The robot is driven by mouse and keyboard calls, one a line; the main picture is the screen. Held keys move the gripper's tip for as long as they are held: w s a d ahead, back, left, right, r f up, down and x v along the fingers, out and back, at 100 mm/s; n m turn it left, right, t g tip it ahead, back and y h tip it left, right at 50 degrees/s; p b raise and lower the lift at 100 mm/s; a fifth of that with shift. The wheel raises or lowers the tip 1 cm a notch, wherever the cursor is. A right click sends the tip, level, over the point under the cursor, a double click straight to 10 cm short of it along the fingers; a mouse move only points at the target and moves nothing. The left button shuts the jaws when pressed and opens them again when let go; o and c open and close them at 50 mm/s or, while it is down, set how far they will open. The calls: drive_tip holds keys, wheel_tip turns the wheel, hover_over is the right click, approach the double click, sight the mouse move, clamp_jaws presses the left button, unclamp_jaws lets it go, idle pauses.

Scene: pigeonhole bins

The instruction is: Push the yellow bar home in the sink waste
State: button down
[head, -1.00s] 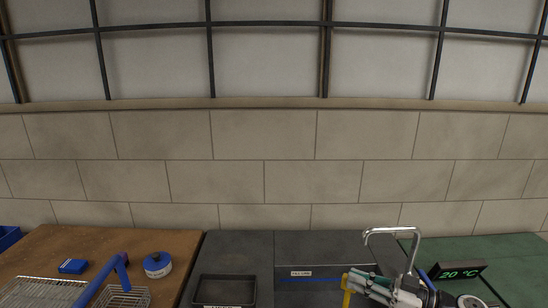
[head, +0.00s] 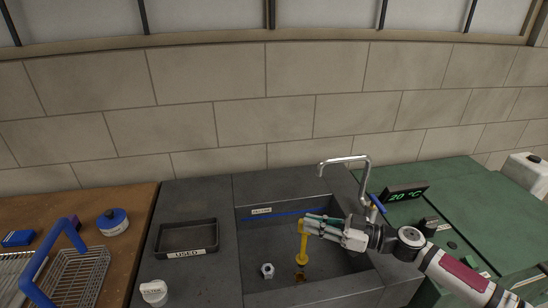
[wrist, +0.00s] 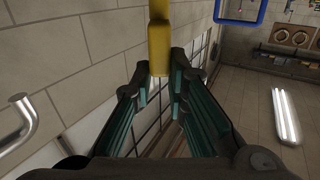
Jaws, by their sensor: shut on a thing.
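The yellow bar (head: 303,246) stands roughly upright inside the grey sink (head: 255,232). Its lower end is just by the dark brownish waste (head: 300,277) in the sink floor; I cannot tell whether it touches or enters it. My gripper (head: 308,226) reaches in from the right and is shut on the bar's upper part. In the wrist view the yellow bar (wrist: 159,42) shows between the fingertips of my gripper (wrist: 160,84). The fingers hide part of the bar's top.
A metal nut-like piece (head: 267,270) lies in the sink left of the bar. The curved tap (head: 345,160) rises behind my gripper. A black tray (head: 187,238) and white pot (head: 154,292) are left of the sink. A temperature display (head: 405,193) stands at right.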

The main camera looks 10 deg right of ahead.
sight(304, 245)
drive_tip(key=shift+f+b, duration=0.95)
drive_tip(key=shift+f, duration=1.7)
drive_tip(key=shift+f+b, duration=1.05)
drive_tip(key=shift+f, duration=1)
drive_tip(key=c, duration=1.5)
unclamp_jaws()
drive_tip(key=shift+d, duration=0.15)
